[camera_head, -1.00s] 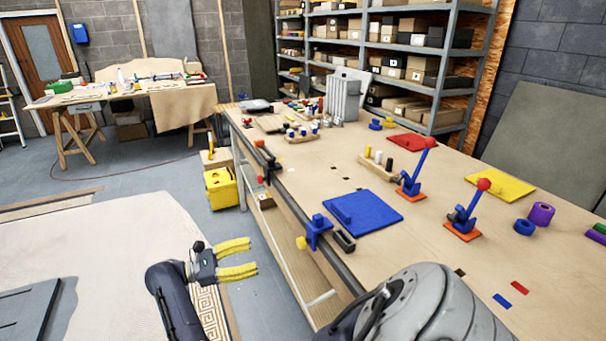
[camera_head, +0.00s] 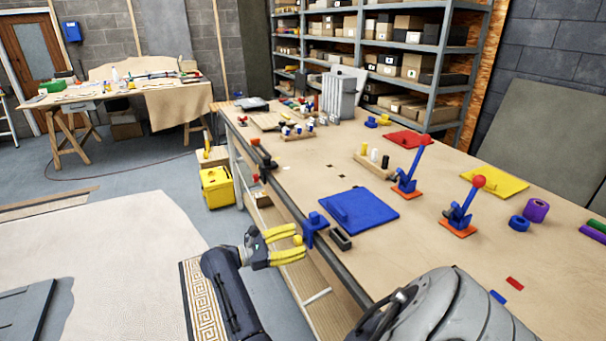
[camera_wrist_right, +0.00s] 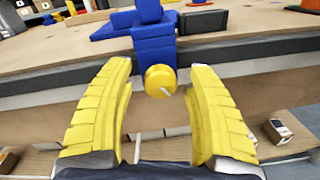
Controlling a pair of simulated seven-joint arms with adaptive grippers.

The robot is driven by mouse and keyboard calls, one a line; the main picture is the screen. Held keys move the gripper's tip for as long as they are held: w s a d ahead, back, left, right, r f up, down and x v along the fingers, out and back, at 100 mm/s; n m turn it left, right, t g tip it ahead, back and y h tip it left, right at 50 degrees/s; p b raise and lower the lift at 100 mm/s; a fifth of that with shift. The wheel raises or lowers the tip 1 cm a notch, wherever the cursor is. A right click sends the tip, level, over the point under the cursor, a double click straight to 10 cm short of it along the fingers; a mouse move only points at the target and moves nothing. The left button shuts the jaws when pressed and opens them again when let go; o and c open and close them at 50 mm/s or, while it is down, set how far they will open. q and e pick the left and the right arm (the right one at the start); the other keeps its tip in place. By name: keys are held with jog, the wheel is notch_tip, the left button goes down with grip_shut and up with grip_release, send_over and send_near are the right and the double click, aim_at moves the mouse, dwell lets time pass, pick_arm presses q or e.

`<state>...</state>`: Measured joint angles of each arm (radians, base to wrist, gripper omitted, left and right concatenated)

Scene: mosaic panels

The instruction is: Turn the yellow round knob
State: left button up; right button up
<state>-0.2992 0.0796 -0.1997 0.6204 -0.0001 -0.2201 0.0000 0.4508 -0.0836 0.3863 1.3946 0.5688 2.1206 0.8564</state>
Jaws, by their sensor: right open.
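The yellow round knob (camera_head: 298,240) sticks out from the front of a blue clamp-like block (camera_head: 315,227) at the table's near edge. In the right wrist view the knob (camera_wrist_right: 160,81) shows a pale mark on its face and sits below the blue block (camera_wrist_right: 154,48). My right gripper (camera_head: 300,243) is open, its two yellow fingers pointing at the knob. In the right wrist view the gripper (camera_wrist_right: 162,70) has one finger on each side of the knob, with a gap on both sides. My left gripper is not in view.
The wooden table (camera_head: 290,170) holds a blue panel (camera_head: 362,209) and a small dark block (camera_head: 341,239) near the knob. Two blue levers with red balls (camera_head: 424,139) stand farther right. A yellow box (camera_head: 217,187) is on the floor. A wooden ledge runs below the tabletop.

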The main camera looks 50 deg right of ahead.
jog(key=shift+s+d, duration=0.25)
jog(key=shift+d, duration=0.25)
jog(key=shift+c, duration=0.4)
grip_shut()
